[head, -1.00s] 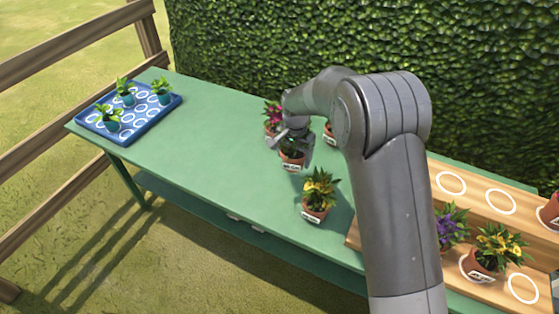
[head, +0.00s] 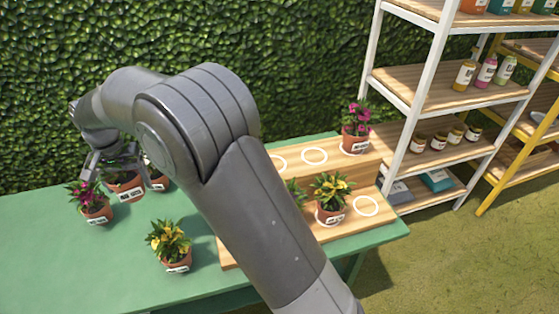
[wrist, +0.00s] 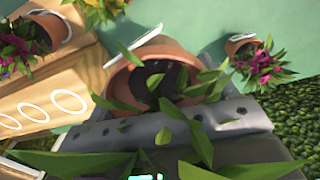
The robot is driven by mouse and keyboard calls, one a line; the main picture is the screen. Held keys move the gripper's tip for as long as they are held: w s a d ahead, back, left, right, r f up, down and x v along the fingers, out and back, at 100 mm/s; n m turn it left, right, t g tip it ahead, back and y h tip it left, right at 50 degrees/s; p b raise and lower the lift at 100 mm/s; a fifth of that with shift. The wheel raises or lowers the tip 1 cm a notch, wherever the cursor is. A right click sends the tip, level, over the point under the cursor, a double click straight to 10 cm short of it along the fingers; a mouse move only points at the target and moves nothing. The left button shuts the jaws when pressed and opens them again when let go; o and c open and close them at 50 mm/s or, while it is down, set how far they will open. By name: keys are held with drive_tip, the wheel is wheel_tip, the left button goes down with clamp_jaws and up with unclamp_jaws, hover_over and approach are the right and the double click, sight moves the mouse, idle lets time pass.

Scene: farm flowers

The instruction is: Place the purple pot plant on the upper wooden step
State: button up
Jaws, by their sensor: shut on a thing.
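My gripper (head: 115,162) is shut on a terracotta potted plant (head: 125,187) with a white label, at the back left of the green table. The wrist view shows this pot (wrist: 170,48) close up, with green leaves; its flower colour is hidden. The wooden stepped stand is on the right. Its upper step (head: 335,158) has empty white circles and a magenta-flowered pot (head: 357,130) at its right end. In the wrist view, a purple-pink flowered pot (wrist: 45,32) sits by the stand. In the head view, my arm covers part of the lower step; some green leaves (head: 296,193) show beside it.
A pink-flowered pot (head: 92,205) is close left of the held pot, and another pot (head: 157,178) close right. A yellow-flowered pot (head: 171,247) stands in front. Another yellow pot (head: 331,195) is on the lower step. A hedge (head: 280,60) and white shelf (head: 440,90) stand behind.

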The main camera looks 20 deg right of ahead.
wheel_tip(320, 180, up, 11)
drive_tip(key=shift+f, duration=0.15)
drive_tip(key=w+d+m, duration=0.1)
drive_tip(key=w+d, duration=0.3)
drive_tip(key=d, duration=0.9)
drive_tip(key=w+d, duration=0.4)
drive_tip(key=d, duration=0.8)
drive_tip(key=s+d+m, duration=0.1)
drive_tip(key=s+d, duration=0.3)
drive_tip(key=d, duration=0.8)
drive_tip(key=s+d, duration=0.3)
drive_tip(key=d, duration=1)
drive_tip(key=s+d+m, duration=0.1)
drive_tip(key=s+d, duration=0.3)
drive_tip(key=d, duration=0.8)
drive_tip(key=w+a+f, duration=0.2)
drive_tip(key=w+f, duration=0.1)
drive_tip(key=f, duration=0.1)
drive_tip(key=w+a+f, duration=0.2)
drive_tip(key=a+f, duration=0.1)
drive_tip(key=f, duration=0.1)
drive_tip(key=w+a+f, duration=0.2)
drive_tip(key=w+f, duration=0.1)
drive_tip(key=f, duration=0.1)
drive_tip(key=shift+w+a, duration=0.2)
drive_tip(key=shift+w, duration=0.15)
drive_tip(key=shift+w+a+f, duration=0.3)
drive_tip(key=shift+w, duration=0.05)
drive_tip(key=shift+f, duration=1.9)
